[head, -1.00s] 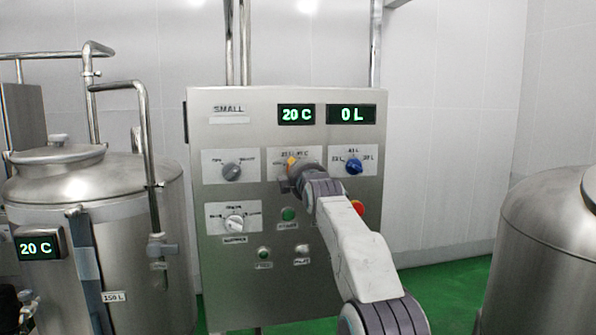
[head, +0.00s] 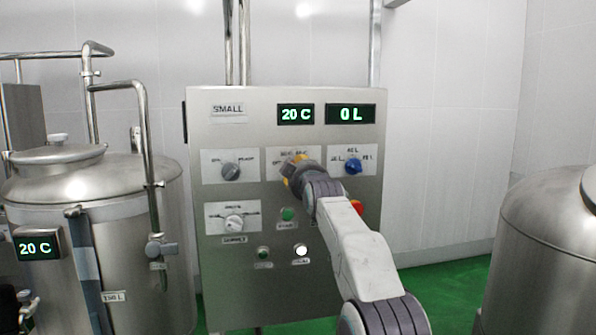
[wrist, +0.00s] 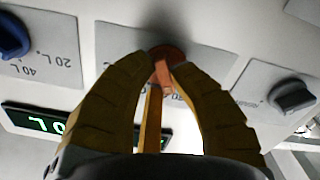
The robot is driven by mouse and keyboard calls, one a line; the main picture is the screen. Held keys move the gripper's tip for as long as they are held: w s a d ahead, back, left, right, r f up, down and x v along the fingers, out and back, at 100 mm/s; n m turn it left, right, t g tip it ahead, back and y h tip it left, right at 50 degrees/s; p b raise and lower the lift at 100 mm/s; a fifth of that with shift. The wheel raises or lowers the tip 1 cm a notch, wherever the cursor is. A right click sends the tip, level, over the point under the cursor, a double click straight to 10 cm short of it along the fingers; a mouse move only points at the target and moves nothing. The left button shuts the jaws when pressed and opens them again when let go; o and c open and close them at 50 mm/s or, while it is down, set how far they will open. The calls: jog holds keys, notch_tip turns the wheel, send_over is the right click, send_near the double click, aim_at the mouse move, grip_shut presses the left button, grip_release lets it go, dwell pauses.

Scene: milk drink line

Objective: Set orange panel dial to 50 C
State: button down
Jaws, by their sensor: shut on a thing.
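The orange dial (wrist: 164,70) is on the steel control panel (head: 225,280); in the wrist view it sits between my fingertips. In the head view my arm hides most or all of it. My gripper (head: 296,165) is shut on the dial, with its yellow fingers against the panel's upper middle; it also shows in the wrist view (wrist: 165,62). The dial's label plate shows partly around my fingers, its marks too blurred to read. The panel's temperature display (head: 296,114) reads 20 C.
A blue dial (head: 353,166) is close on the right and a grey dial (head: 231,171) on the left. A white dial (head: 234,222), a green button (head: 288,214) and a lit white lamp (head: 301,250) are below. Steel tanks stand left (head: 110,240) and right (head: 560,230).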

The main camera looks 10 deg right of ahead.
jog(key=shift+a+f+m, duration=0.1)
jog(key=shift+f+m, duration=0.05)
jog(key=shift+m, duration=3)
jog(key=shift+f+m, duration=0.2)
jog(key=shift+m, duration=3)
jog(key=shift+a+f+m, duration=0.1)
jog(key=shift+f+m, duration=0.05)
jog(key=shift+m, duration=3)
jog(key=c, duration=1.2)
grip_release()
jog(key=shift+o, duration=0.5)
jog(key=shift+r, duration=0.1)
jog(key=shift+s, duration=0.15)
